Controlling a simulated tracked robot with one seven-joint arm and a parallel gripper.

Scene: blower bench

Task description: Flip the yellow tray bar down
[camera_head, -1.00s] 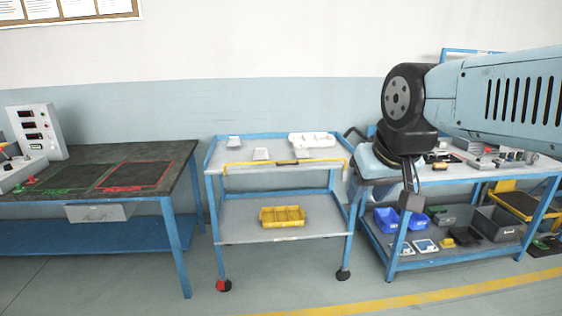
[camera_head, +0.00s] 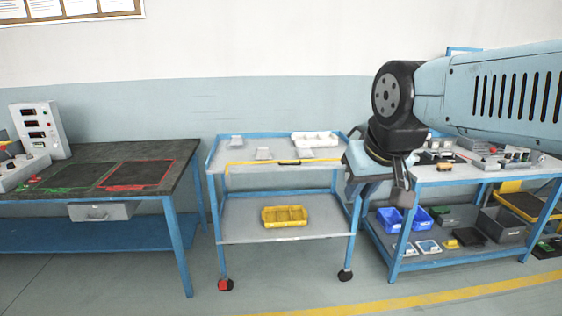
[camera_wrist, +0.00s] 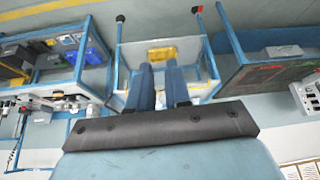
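The yellow tray bar (camera_head: 255,162) runs along the front of the top shelf of the blue-framed trolley (camera_head: 240,231). It stands raised at the shelf's front edge, with a dark grip near its middle. My gripper (camera_head: 402,192) hangs to the right of the trolley in the head view, apart from the bar. In the wrist view, which looks upside down, my gripper's two blue fingers (camera_wrist: 160,84) point at the trolley (camera_wrist: 205,68) with a narrow gap and nothing between them.
A yellow bin (camera_head: 284,216) sits on the trolley's lower shelf, and white parts (camera_head: 314,139) lie on the top one. A dark-topped bench (camera_head: 150,155) stands left. A crowded workbench (camera_head: 470,176) stands right, close behind my gripper. Floor in front is clear.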

